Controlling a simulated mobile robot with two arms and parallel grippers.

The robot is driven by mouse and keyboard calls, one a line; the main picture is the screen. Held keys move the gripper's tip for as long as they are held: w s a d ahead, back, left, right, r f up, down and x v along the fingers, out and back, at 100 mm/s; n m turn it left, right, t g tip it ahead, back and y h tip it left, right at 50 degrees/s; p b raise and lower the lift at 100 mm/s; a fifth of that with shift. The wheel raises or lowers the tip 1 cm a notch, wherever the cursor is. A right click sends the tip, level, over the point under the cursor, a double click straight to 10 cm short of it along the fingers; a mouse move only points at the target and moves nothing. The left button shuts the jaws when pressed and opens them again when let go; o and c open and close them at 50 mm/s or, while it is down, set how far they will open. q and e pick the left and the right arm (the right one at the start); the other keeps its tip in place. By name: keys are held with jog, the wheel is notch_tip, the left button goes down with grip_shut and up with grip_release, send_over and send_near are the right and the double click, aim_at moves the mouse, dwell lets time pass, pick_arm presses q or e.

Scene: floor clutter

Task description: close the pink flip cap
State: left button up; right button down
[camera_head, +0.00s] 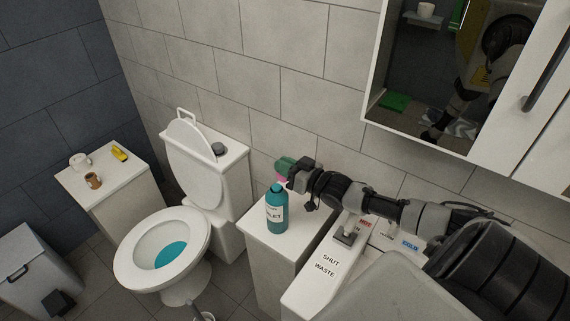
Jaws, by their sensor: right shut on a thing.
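A teal bottle (276,213) with a white label stands upright on the white cabinet top beside the toilet. Its pink flip cap (282,181) shows only as a small patch at the bottle's top; my gripper covers the rest. My right gripper (286,174) reaches in from the right, at the top of the bottle, and is shut on the pink flip cap. A green block-like part (284,162) shows right at the fingers; I cannot tell what it is. How far the cap is folded is hidden. My left gripper is not in view.
An open toilet (140,244) stands left of the bottle. A white side cabinet (78,189) holds a mug and a yellow item. A white console (300,290) with labels lies under my right arm. A mirror cabinet (485,150) hangs above.

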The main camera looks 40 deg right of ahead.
jog(key=n, duration=0.1)
jog(key=a+n+p, duration=0.1)
jog(key=shift+s+a+r+n, duration=0.15)
jog(key=shift+s+n, duration=0.05)
jog(key=shift+n, duration=0.2)
jog(key=shift+s+a+n, duration=0.1)
jog(key=shift+a+n, duration=0.25)
jog(key=shift+n, duration=0.5)
jog(key=shift+s+a+n, duration=0.1)
jog(key=shift+a+n, duration=0.25)
jog(key=shift+n, duration=0.5)
jog(key=c, duration=1.3)
grip_release()
jog(key=shift+s+f, duration=0.2)
jog(key=shift+s, duration=0.1)
jog(key=shift+b+v, duration=0.65)
jog(key=shift+v, duration=2.8)
